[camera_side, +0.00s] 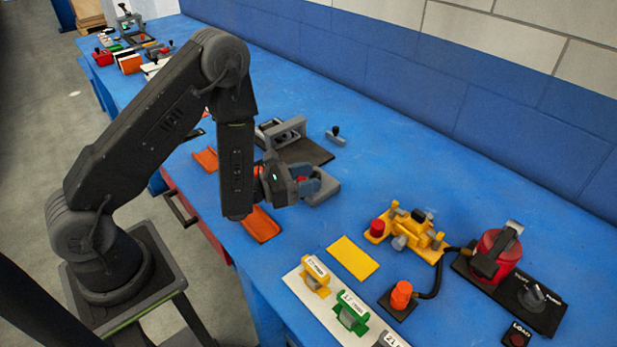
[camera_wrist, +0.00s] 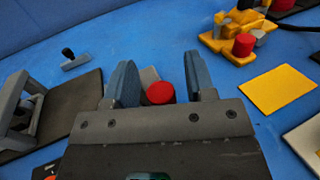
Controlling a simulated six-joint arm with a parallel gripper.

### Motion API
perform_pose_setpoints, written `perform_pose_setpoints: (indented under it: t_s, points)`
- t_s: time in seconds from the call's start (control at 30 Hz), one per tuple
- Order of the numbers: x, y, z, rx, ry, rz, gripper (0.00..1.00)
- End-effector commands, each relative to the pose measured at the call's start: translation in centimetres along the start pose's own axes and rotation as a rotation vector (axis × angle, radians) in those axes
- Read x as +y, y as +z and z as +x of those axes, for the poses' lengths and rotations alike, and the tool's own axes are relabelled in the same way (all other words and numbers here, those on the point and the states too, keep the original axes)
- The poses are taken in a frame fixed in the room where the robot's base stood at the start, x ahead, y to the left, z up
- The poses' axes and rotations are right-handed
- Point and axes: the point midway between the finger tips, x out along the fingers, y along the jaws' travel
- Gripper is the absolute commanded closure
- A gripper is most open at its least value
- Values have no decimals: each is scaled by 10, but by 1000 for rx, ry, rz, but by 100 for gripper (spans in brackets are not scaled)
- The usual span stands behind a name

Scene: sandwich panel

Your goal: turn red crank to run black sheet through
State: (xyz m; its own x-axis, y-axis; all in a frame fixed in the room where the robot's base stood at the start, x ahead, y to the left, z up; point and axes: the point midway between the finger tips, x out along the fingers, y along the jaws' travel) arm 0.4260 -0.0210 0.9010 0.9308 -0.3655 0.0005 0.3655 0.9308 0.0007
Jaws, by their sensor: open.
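The red crank knob (camera_wrist: 160,93) shows between the two blue fingers of my gripper (camera_wrist: 163,78) in the wrist view. The fingers are apart, with a gap on each side of the knob; contact is not visible. In the side view my gripper (camera_side: 312,186) is over a grey block (camera_side: 327,192), and the arm mostly hides the knob. The black sheet (camera_side: 318,153) lies flat at a grey roller frame (camera_side: 285,132), beside the gripper. The sheet (camera_wrist: 75,98) and part of the frame (camera_wrist: 20,105) show at the left of the wrist view.
A small dark-handled tool (camera_side: 336,135) stands behind the sheet. Orange trays (camera_side: 262,226) lie near the front edge. A yellow plate (camera_side: 353,259), a yellow fixture (camera_side: 408,232) and a red machine (camera_side: 497,250) are to the right. The blue bench between is clear.

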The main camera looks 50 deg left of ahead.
Motion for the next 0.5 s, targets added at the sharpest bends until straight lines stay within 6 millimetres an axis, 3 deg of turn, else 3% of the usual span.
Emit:
perform_pose_setpoints:
  t_s: [0.17,0.5]
  points:
    - [1,-1,-27,4,5,-3,50]
    - [0,53,-26,-4,1,2,50]
